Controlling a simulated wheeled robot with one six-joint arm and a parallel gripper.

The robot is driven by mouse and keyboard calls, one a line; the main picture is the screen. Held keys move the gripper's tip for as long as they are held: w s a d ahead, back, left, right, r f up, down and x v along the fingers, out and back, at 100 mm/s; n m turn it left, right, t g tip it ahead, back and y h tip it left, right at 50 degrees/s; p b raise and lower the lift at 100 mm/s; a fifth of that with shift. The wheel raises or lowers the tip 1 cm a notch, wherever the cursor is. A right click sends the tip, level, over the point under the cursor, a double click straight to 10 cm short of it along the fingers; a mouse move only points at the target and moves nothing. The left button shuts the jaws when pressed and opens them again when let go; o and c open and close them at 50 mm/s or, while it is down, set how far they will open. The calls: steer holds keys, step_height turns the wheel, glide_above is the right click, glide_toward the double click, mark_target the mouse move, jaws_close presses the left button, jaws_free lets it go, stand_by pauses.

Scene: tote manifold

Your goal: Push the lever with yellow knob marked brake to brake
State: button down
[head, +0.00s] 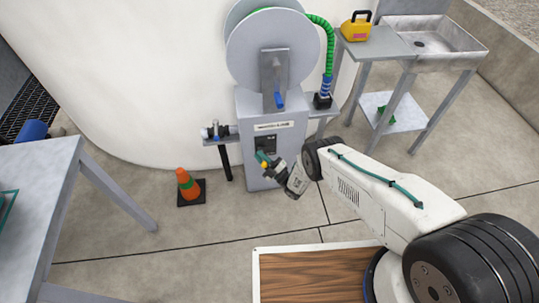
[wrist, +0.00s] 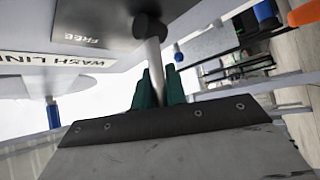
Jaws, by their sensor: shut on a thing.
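The hose reel stand (head: 252,110) carries a dark panel on its front. My gripper (head: 263,158) is at that panel, with its green fingers against it and a small yellow spot, likely the knob (head: 264,164), showing beside them. In the wrist view, my green-fingered gripper (wrist: 160,90) is shut on a grey metal lever rod (wrist: 156,58) that comes from a round black pivot (wrist: 152,27). The knob is hidden there. A plate reading FREE (wrist: 88,28) is left of the pivot. No brake mark is readable.
The reel drum (head: 250,50) with a green hose (head: 328,40) is above. A pipe valve (head: 215,131) sticks out left of the stand. An orange cone (head: 188,185) stands on the floor. A sink bench (head: 385,45) is at right and a grey table (head: 30,185) at left.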

steer(key=shift+s+a+f, duration=0.1)
steer(key=shift+s+a, duration=0.15)
steer(key=shift+s, duration=0.1)
steer(key=c, duration=1.4)
jaws_free()
steer(key=shift+s+a, duration=0.1)
steer(key=shift+c, duration=0.2)
steer(key=shift+w+d, duration=0.2)
steer(key=shift+d, duration=0.1)
